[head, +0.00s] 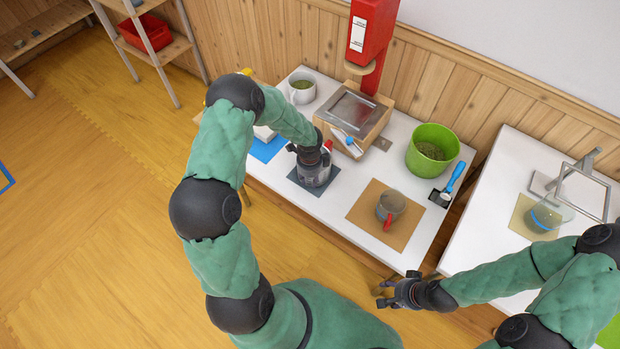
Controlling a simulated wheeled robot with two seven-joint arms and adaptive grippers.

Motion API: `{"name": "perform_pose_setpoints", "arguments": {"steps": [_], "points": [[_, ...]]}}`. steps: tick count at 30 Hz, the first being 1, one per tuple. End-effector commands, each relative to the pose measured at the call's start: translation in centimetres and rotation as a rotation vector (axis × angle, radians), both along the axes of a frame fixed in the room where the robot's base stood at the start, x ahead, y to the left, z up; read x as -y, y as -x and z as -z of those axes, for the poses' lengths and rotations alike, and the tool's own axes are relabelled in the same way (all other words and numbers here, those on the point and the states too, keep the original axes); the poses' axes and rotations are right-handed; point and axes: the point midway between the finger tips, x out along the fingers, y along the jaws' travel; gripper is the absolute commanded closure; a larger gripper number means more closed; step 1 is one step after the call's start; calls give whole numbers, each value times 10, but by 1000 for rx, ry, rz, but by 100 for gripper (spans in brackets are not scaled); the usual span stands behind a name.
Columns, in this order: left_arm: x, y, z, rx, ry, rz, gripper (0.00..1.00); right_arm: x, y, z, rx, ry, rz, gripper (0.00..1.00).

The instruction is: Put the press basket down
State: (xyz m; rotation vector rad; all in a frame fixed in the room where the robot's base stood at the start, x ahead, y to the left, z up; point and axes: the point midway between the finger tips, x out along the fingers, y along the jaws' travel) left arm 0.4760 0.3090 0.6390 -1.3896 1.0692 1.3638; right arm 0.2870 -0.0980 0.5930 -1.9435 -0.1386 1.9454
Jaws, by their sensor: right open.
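My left gripper (318,158) reaches down over a grey, glassy vessel (315,177) with a red part at its upper right. The vessel stands on a dark square mat (299,183) on the white table. The gripper and arm hide the vessel's top, and I cannot tell whether the fingers are closed on anything. I cannot make out for sure which thing is the press basket. My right gripper (385,293) is open and empty in front of the table's near edge. A grey cup (391,205) with a red handle stands on a brown mat (365,213).
A red dispenser (372,40) rises behind a wooden box (375,125) with a metal top. A green bucket (432,150) and a blue-handled tool (452,182) are at the right. A second white table (490,205) holds a glass bowl (548,216).

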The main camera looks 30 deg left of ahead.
Motion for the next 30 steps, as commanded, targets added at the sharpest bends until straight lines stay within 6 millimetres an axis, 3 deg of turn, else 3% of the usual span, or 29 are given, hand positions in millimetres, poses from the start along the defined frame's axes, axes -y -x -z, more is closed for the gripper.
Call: {"name": "perform_pose_setpoints", "arguments": {"steps": [5, 8, 22, 30], "points": [[0, 0, -4, 1, 0, 0, 67, 0, 0, -3, 0, 0, 0, 50], [0, -1, -16, 3, -1, -1, 67, 0, 0, -9, 0, 0, 0, 50], [0, 2, -104, 2, 0, 0, 67, 0, 0, -47, 0, 0, 0, 50], [6, 5, -119, -2, 12, -15, 67, 0, 0, -53, 0, 0, 0, 50]]}}
